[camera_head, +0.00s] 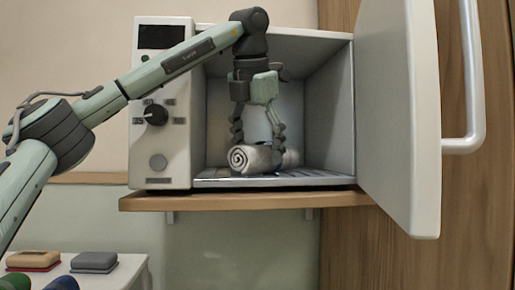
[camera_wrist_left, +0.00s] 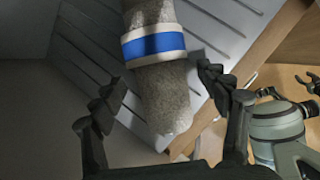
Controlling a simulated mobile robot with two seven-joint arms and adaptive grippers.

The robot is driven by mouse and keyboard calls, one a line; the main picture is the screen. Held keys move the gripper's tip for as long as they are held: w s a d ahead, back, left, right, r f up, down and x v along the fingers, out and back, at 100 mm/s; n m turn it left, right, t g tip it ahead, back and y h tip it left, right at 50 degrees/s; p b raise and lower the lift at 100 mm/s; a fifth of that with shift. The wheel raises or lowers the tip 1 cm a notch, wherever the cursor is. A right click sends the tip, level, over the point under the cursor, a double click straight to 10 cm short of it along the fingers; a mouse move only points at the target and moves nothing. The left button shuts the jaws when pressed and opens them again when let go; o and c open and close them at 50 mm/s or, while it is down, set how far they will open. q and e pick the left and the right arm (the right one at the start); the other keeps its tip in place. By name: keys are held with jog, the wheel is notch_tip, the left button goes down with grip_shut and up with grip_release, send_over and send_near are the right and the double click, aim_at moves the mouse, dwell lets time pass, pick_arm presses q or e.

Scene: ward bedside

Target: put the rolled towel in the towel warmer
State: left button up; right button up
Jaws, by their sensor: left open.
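The rolled towel (camera_head: 250,159) lies on the slatted floor inside the towel warmer (camera_head: 163,100), its spiral end facing out. In the left wrist view the towel (camera_wrist_left: 158,75) is grey with a blue and white band. The warmer is a white box with a dark display and a knob, and its door (camera_head: 398,110) stands wide open to the right. My left gripper (camera_head: 258,142) reaches down inside the warmer. It is open, with its fingers (camera_wrist_left: 162,92) on either side of the towel; I see gaps between them and the towel in the left wrist view.
The warmer stands on a wooden shelf (camera_head: 250,200). A white table at the lower left holds a tan block (camera_head: 33,260), a grey block (camera_head: 94,262) and partly cut-off green and blue things. The warmer's side walls and ceiling surround my gripper closely.

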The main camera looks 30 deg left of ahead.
pick_arm(q)
jog(key=shift+r, duration=0.1)
jog(key=v, duration=0.5)
jog(key=shift+d+r, duration=0.1)
jog(key=shift+r, duration=0.15)
jog(key=s+d, duration=0.4)
jog(key=s, duration=0.7)
jog(key=shift+f+b, duration=0.25)
jog(key=shift+b, duration=0.15)
pick_arm(e)
jog(key=shift+r, duration=0.85)
pick_arm(q)
jog(key=shift+s+d, duration=0.1)
jog(key=shift+f, duration=0.1)
pick_arm(e)
jog(key=shift+d, duration=0.1)
